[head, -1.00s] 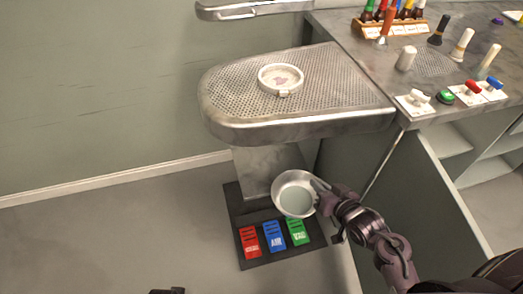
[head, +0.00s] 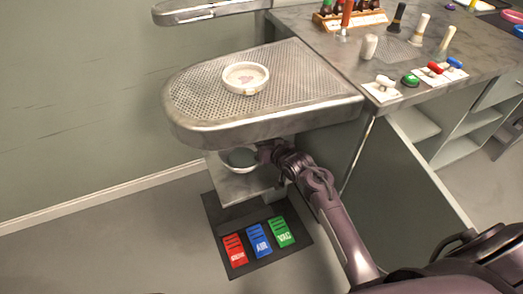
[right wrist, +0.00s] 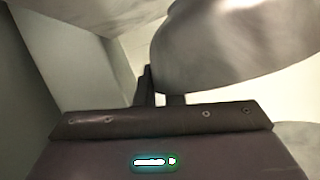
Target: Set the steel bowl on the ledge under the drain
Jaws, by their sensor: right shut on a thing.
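The steel bowl (head: 240,168) is in the shadow under the front of the perforated steel board (head: 200,100), whose edge hides part of it. My right gripper (head: 268,151) is shut on the bowl's right rim. In the right wrist view the bowl (right wrist: 235,45) fills the upper right, with the fingers (right wrist: 160,88) at its edge. A pale metal ledge (head: 245,188) shows below the bowl. I cannot tell whether the bowl touches it. The drain itself cannot be made out; the board hides that area. My left gripper is not in view.
A base plate with red, blue and green pedals (head: 258,243) lies on the floor below. A round white dish (head: 246,78) sits on the board. The counter (head: 375,60) at right holds bottles, brushes and knobs. Floor at left is clear.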

